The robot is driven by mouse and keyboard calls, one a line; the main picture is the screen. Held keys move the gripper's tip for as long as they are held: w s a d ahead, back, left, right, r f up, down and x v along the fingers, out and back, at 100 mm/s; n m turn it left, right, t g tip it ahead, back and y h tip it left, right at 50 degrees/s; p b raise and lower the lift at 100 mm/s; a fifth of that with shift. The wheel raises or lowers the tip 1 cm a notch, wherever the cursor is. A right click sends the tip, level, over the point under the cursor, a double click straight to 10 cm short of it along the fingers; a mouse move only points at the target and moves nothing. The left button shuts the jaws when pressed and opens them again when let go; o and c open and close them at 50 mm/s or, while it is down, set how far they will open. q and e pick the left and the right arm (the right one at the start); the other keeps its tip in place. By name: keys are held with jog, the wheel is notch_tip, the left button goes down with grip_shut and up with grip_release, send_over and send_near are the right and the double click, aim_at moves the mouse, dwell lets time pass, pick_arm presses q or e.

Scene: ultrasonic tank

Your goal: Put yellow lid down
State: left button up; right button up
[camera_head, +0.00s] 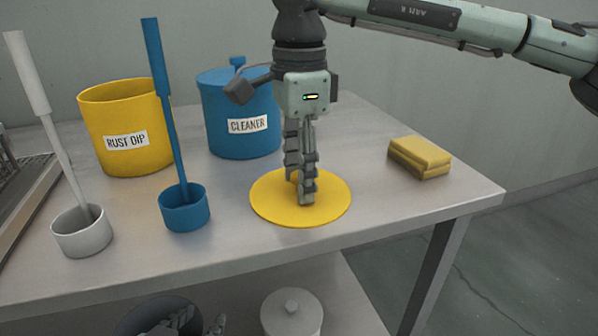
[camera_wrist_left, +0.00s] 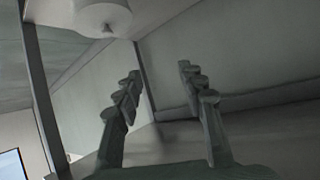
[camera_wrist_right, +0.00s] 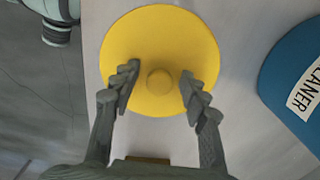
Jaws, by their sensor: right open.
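The yellow lid (camera_head: 265,197) lies flat on the metal table, knob up. It also shows in the right wrist view (camera_wrist_right: 135,45), with its round knob (camera_wrist_right: 160,81) in the middle. My right gripper (camera_head: 303,190) points straight down over the lid. In the right wrist view its fingers (camera_wrist_right: 160,83) are open, one on each side of the knob, with gaps between. The yellow RUST DIP pot (camera_head: 125,155) stands open, without a lid, at the back left. My left gripper (camera_head: 200,322) is low at the bottom of the head view, below the tabletop; its fingers (camera_wrist_left: 159,72) are apart and empty.
The blue CLEANER pot (camera_head: 240,145), lidded, stands behind the yellow lid. A blue cup with a blue handle (camera_head: 185,212) and a white one (camera_head: 82,235) stand left. A yellow sponge block (camera_head: 420,155) lies right. A white lidded pot (camera_head: 291,315) is below the tabletop.

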jog(key=shift+r, duration=0.15)
pick_arm(q)
jog(key=s+a+f+g+y+p, duration=0.1)
jog(key=s+a+f+g, duration=0.2)
jog(key=s+a+f, duration=0.1)
jog(key=shift+a+n+y, duration=0.3)
jog(key=shift+a+y, duration=0.05)
jog(key=shift+y, duration=0.05)
pick_arm(e)
notch_tip(320, 180, up, 12)
pick_arm(q)
jog(key=shift+s, duration=0.1)
